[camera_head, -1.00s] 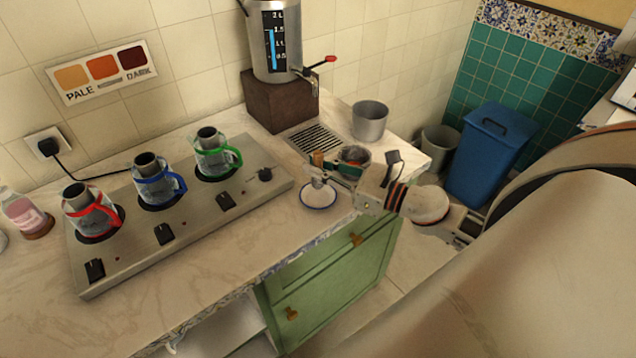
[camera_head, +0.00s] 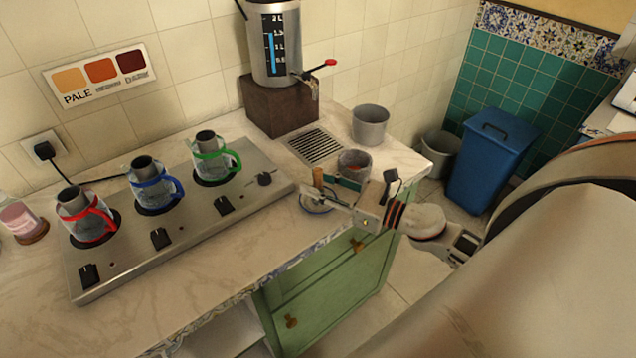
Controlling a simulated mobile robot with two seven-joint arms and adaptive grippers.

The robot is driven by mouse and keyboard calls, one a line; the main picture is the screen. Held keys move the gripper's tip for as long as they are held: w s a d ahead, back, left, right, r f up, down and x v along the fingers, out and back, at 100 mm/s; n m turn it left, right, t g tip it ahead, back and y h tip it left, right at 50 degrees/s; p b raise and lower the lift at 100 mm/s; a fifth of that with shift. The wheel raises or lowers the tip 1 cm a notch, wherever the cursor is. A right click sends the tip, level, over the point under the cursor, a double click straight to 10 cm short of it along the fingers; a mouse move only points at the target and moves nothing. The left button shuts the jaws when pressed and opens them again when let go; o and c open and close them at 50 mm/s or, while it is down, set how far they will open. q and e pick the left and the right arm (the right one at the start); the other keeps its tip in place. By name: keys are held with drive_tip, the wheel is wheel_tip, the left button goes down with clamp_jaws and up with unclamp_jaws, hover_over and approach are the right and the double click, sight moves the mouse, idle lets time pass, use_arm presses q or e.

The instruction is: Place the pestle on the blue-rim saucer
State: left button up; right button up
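The pestle (camera_head: 318,178), a small brown upright stick, is between the fingers of my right gripper (camera_head: 320,189). The fingers appear shut on it, though their contact is small in the picture. The blue-rim saucer (camera_head: 317,209) lies on the counter directly below, partly covered by the gripper. The pestle's lower end is hidden by the near finger, so I cannot tell whether it touches the saucer. My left gripper is not in view.
A grey cup with reddish contents (camera_head: 354,163) stands close behind the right gripper. A metal pot (camera_head: 370,125), a drain grate (camera_head: 316,146) and the samovar (camera_head: 276,45) are farther back. The hob (camera_head: 190,223) with several glass teapots is to the left. The counter's front edge is near.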

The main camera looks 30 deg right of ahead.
drive_tip(key=shift+r, duration=0.15)
drive_tip(key=shift+s+d, duration=0.15)
drive_tip(key=shift+s, duration=0.1)
drive_tip(key=b+v, duration=0.3)
drive_tip(key=v, duration=0.8)
drive_tip(key=shift+s, duration=0.25)
drive_tip(key=shift+d, duration=0.1)
